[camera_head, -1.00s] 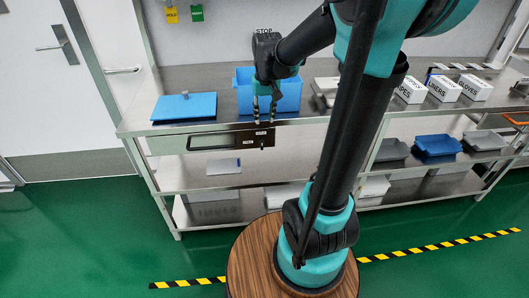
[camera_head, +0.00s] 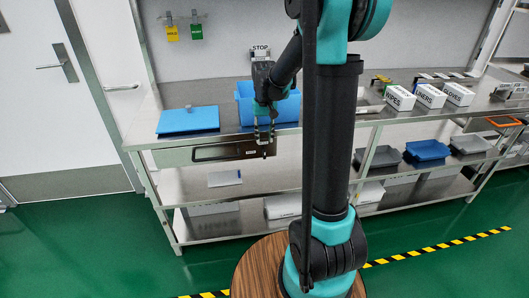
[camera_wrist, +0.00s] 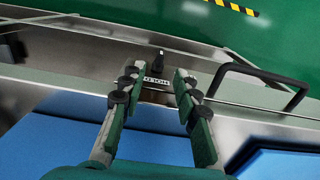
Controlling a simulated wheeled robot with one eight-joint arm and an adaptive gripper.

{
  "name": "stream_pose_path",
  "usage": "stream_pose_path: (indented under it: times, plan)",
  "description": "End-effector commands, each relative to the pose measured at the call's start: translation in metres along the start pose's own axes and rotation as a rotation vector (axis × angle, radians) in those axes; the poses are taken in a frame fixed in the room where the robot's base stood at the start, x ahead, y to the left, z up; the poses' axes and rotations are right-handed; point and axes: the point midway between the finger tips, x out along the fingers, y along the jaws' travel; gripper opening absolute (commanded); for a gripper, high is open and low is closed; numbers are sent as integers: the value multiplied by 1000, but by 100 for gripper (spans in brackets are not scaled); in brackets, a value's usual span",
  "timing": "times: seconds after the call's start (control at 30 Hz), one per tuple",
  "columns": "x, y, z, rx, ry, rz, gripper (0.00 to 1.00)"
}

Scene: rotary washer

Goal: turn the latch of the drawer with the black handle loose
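The drawer (camera_head: 180,157) is a steel-fronted unit under the worktop. Its black bar handle (camera_head: 215,151) also shows at the right of the wrist view (camera_wrist: 262,79). The latch (camera_wrist: 158,62) is a small black knob on the drawer front, beside a white label (camera_wrist: 155,83) that appears upside down. My gripper (camera_wrist: 157,74) is open, its two fingers apart with the label and latch in the gap between and just beyond the tips. In the head view my gripper (camera_head: 265,139) points down at the drawer's right end. Contact with the latch cannot be told.
A blue folder (camera_head: 188,120) and a blue bin (camera_head: 287,109) are on the steel worktop (camera_head: 235,131) near my gripper. White boxes (camera_head: 430,96) stand farther right. Trays (camera_head: 427,150) sit on the shelf below.

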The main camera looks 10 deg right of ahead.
Motion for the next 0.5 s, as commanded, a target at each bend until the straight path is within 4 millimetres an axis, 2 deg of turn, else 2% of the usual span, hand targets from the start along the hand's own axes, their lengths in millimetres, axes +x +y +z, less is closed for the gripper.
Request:
stream_pose_path:
  times: [0.2,0.33,0.5]
  plan:
    - [41,0,0,0,0,0,31]
    - [59,0,0,0,0,0,31]
    - [73,0,0,0,0,0,31]
